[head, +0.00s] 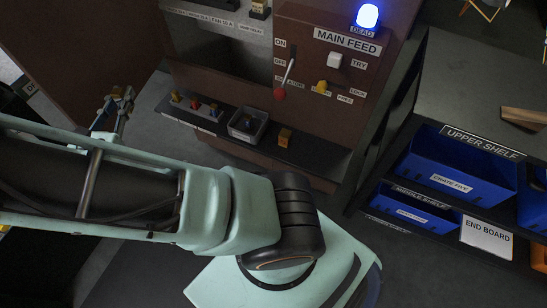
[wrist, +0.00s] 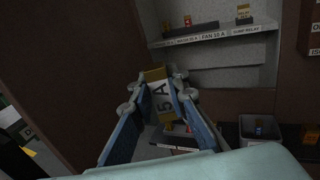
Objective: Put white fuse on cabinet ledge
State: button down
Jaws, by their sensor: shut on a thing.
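My gripper (wrist: 165,92) is shut on a fuse (wrist: 161,96) with a white label reading "5 A" and tan edges; any digit before the 5 is unclear. The fuse is held up in front of the open cabinet, apart from it. In the head view only a bit of what looks like my gripper (head: 118,104) shows behind the arm. The dark cabinet ledge (head: 318,152) runs below the open bay. It bears several small coloured fuses (head: 193,103), a grey bin (head: 247,125) and a yellow block (head: 284,136). The held fuse hides part of the ledge in the wrist view.
A labelled fuse shelf (wrist: 215,36) runs above the ledge. A brown door (head: 70,60) is at left. A shelf rack with blue crates (head: 455,175) stands right.

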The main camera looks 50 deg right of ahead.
aim_at(316, 155)
jog(key=k+j, duration=0.1)
jog(key=k, duration=0.2)
jog(key=k+j, duration=0.15)
jog(key=k, duration=0.2)
jog(key=k+j+z, duration=0.1)
jog(key=k+z, duration=0.35)
jog(key=z, duration=1.1)
jog(key=i+l+z, duration=0.25)
jog(key=i, duration=0.25)
